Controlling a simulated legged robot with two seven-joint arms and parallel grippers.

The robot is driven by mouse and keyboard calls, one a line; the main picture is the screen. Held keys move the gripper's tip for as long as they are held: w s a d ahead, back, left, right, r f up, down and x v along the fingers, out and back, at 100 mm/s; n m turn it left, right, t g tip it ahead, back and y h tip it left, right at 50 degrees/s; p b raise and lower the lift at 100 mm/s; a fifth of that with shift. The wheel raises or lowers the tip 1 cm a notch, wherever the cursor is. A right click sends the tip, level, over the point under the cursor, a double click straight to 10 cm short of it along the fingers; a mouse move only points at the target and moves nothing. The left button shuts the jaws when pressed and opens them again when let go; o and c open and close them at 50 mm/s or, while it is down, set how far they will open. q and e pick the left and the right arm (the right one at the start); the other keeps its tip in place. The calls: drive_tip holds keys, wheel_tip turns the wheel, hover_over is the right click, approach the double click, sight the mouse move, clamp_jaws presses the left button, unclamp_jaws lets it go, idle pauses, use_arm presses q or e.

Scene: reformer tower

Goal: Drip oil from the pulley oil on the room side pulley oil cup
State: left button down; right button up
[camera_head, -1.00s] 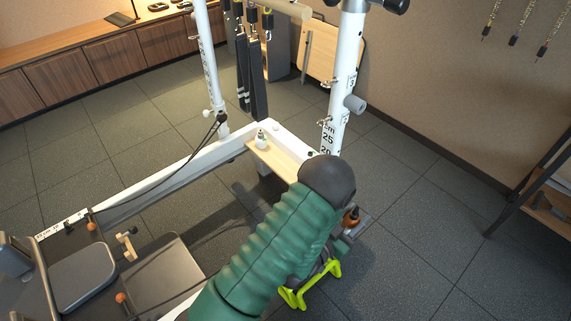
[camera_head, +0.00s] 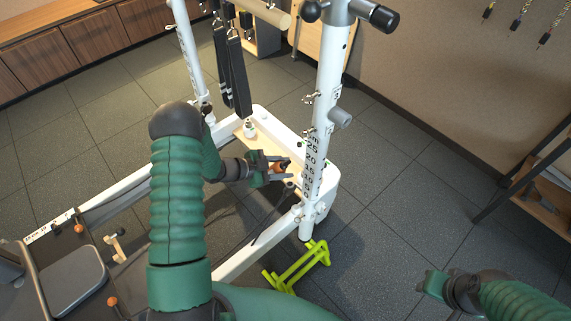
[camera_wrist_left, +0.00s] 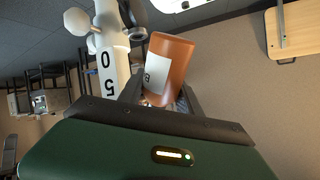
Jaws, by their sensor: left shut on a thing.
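My left gripper (camera_head: 277,171) is shut on an orange bottle (camera_head: 281,167), beside the white upright with the number scale. The left wrist view shows this bottle (camera_wrist_left: 168,68) larger, with a white label, between the fingers; its label is mostly unreadable. I cannot tell whether it is the pulley oil. A small white bottle (camera_head: 249,129) stands on the wooden shelf (camera_head: 266,140) between the uprights. I cannot make out the room side pulley oil cup for certain. My right gripper (camera_head: 432,284) is at the lower right, away from the tower; its finger opening is unclear.
The numbered upright (camera_head: 325,110) stands close to the right of the left gripper, with knobs sticking out. Black straps (camera_head: 234,75) hang behind. A yellow-green stand (camera_head: 299,267) sits on the floor near the upright's foot. Open floor lies to the right.

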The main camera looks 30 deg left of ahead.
use_arm(q)
drive_tip(key=shift+w+p, duration=0.2)
drive_tip(key=shift+p, duration=0.35)
drive_tip(key=shift+a+m+g+y+p, duration=0.15)
drive_tip(key=shift+m+g+y+p, duration=0.15)
drive_tip(key=shift+y+p, duration=0.25)
drive_tip(key=shift+s+a+f+m+g+y+p, duration=0.15)
drive_tip(key=shift+a+m+g+y+p, duration=0.2)
drive_tip(key=shift+y, duration=0.4)
drive_tip(key=f+y+b, duration=0.1)
drive_tip(key=a+f+m+y+b, duration=0.1)
drive_tip(key=y, duration=0.1)
drive_tip(key=shift+s+m+g+b, duration=0.2)
drive_tip(key=shift+m+g+b, duration=0.05)
drive_tip(key=shift+g+b, duration=0.15)
drive_tip(key=y+b, duration=0.1)
drive_tip(key=b, duration=0.1)
drive_tip(key=a+f+m+y+b, duration=0.1)
drive_tip(key=y+b, duration=0.1)
drive_tip(key=b, duration=0.1)
drive_tip(key=shift+f+g+b, duration=0.15)
drive_tip(key=shift+g+b, duration=0.2)
drive_tip(key=shift+b, duration=0.45)
drive_tip(key=shift+r+y, duration=0.2)
drive_tip(key=shift+y, duration=0.1)
